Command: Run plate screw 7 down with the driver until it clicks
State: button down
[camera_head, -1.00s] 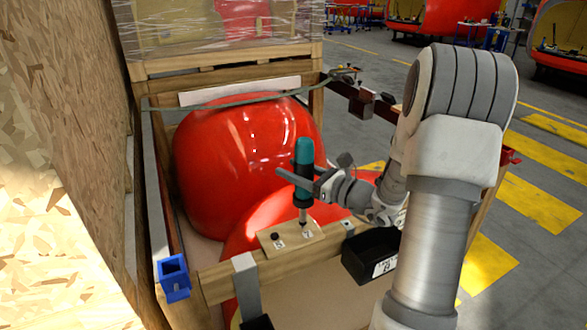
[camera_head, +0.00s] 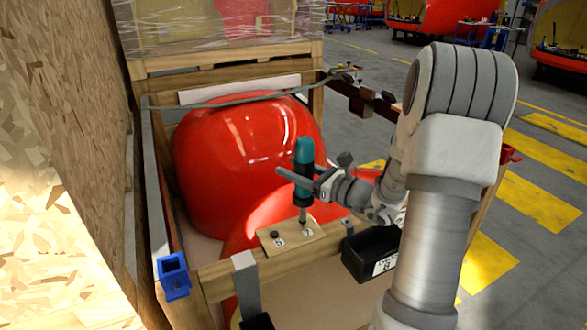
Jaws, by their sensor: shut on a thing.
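A driver (camera_head: 304,154) with a teal and black handle stands upright over a pale wooden plate (camera_head: 290,238). My gripper (camera_head: 303,180) is shut on the black lower part of its handle, reaching in from the right. The driver's shaft points down to the right-hand spot on the plate, by a small label that may read 7. The tip and the screw under it are too small to tell apart. A dark screw head (camera_head: 275,234) shows on the left of the plate, beside another label.
The plate lies on a wooden beam (camera_head: 218,280) across the crate. A black labelled bin (camera_head: 372,255) hangs at right, a blue bracket (camera_head: 173,277) at left. Red nosecones (camera_head: 240,160) fill the space behind. A chipboard wall (camera_head: 62,120) stands close at left.

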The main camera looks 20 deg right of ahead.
jog(key=shift+f+b, duration=0.7)
jog(key=shift+f, duration=0.25)
dwell(1.4)
jog(key=shift+r+p, duration=2.15)
jog(key=shift+r, duration=0.75)
